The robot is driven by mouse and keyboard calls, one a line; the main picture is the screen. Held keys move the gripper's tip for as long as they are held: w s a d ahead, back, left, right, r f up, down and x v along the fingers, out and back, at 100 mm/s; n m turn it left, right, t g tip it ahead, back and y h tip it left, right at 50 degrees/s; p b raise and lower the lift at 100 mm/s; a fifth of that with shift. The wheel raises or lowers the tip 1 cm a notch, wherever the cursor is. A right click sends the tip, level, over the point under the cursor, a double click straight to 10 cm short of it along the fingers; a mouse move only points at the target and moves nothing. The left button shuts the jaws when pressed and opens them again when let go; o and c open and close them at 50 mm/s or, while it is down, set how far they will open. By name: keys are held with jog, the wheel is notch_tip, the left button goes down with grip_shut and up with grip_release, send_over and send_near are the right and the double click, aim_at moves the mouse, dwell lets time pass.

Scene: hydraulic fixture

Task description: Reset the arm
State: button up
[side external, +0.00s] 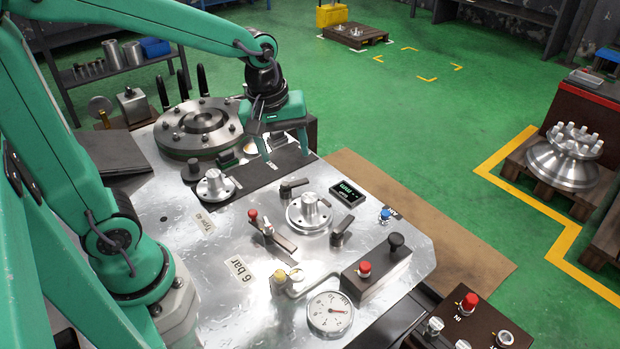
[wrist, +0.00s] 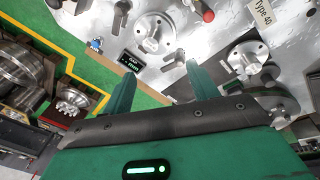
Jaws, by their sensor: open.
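My gripper (side external: 285,155) is green and dark, and hangs from my green arm over the far part of the metal fixture table (side external: 190,255). Its two fingers are spread with nothing visible between them. In the wrist view my gripper (wrist: 158,85) shows both green fingers apart, with the table top beyond them. A round metal hub with a central post (side external: 310,212) sits mid-table, and it also shows in the wrist view (wrist: 153,35). A second, smaller hub (side external: 215,187) stands to the left of my gripper. Contact between the fingertips and the table cannot be told.
A large bolted flange (side external: 200,127) stands behind at the left. Clamp levers, a small display (side external: 347,194), a control box with a red button (side external: 376,270) and a pressure gauge (side external: 330,312) crowd the table's right and front. Green floor lies open beyond the table.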

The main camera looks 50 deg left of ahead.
jog(key=s+r+m+t, duration=0.1)
jog(key=s+r+m, duration=0.1)
jog(key=s+m, duration=0.3)
jog(key=s+a+r+m+t, duration=0.1)
jog(key=s+r+m+t, duration=0.1)
jog(key=s+m, duration=0.3)
jog(key=shift+r+m, duration=0.4)
jog(key=shift+r, duration=0.4)
